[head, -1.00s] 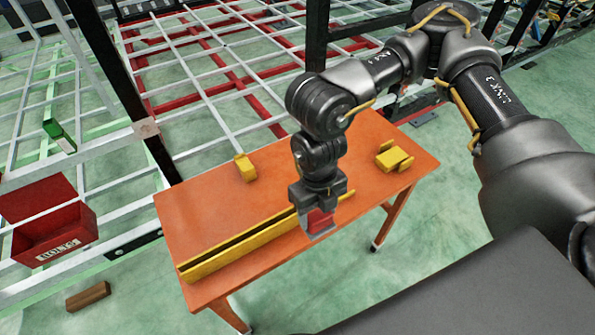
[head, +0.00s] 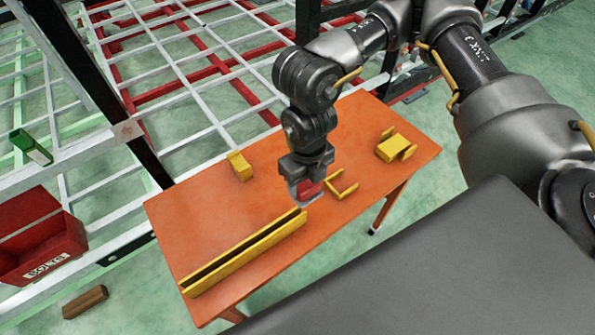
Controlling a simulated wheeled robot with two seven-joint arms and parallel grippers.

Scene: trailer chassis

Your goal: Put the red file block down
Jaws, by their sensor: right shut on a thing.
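The red file block (head: 310,190) is held between the jaws of my right gripper (head: 305,193). The gripper points down over the orange table (head: 210,215), right of the middle. Part of the block is hidden by the jaws. I cannot tell whether its underside touches the table. A yellow U-shaped bracket (head: 341,190) lies just to the right of the block. The long yellow channel (head: 245,253) ends close to the block's lower left. My left gripper is not in view.
A yellow block (head: 240,165) stands at the table's back left, and a yellow holder (head: 394,146) sits at the right. The white and red chassis frame (head: 165,85) lies behind. A red bolts box (head: 40,245) and a brown block (head: 85,302) are at left.

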